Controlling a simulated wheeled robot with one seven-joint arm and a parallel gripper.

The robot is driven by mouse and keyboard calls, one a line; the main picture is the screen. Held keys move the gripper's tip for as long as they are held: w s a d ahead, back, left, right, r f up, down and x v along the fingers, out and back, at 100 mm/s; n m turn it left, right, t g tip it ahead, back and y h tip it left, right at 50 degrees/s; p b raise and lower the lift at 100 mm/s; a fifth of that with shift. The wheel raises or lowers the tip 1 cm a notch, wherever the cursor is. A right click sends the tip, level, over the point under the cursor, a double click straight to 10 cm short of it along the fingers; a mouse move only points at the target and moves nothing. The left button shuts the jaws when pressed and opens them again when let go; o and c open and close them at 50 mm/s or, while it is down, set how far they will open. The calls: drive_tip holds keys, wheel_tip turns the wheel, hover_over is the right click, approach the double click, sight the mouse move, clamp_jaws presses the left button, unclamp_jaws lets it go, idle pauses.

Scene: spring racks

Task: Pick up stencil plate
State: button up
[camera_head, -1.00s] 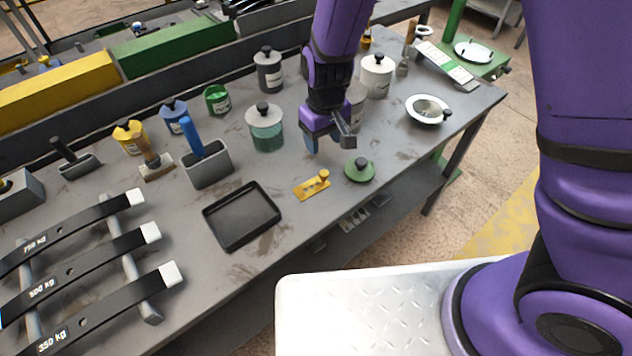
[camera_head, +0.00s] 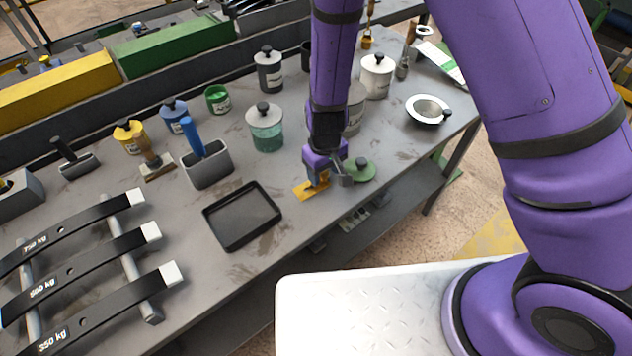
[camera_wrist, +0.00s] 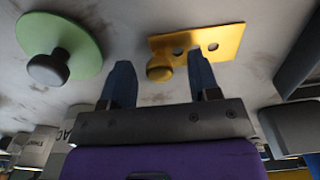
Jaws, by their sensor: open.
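The stencil plate (camera_head: 305,190) is a small flat yellow plate with holes and a round knob. It lies on the grey workbench between the black tray and a green lid. My gripper (camera_head: 328,182) is low over it and partly hides its right end in the head view. In the wrist view, the plate (camera_wrist: 203,45) lies just beyond the fingertips. The knob (camera_wrist: 160,68) shows between the two open fingers of my gripper (camera_wrist: 161,78). The jaws hold nothing.
The green lid (camera_head: 360,170) with a dark knob sits close to my gripper; it also shows in the wrist view (camera_wrist: 72,45). The black tray (camera_head: 209,217) lies to the left. Several jars, including a teal one (camera_head: 266,137), stand behind. The bench's front edge is near.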

drive_tip(key=shift+f, duration=0.45)
drive_tip(key=c, duration=0.9)
drive_tip(key=shift+r, duration=0.15)
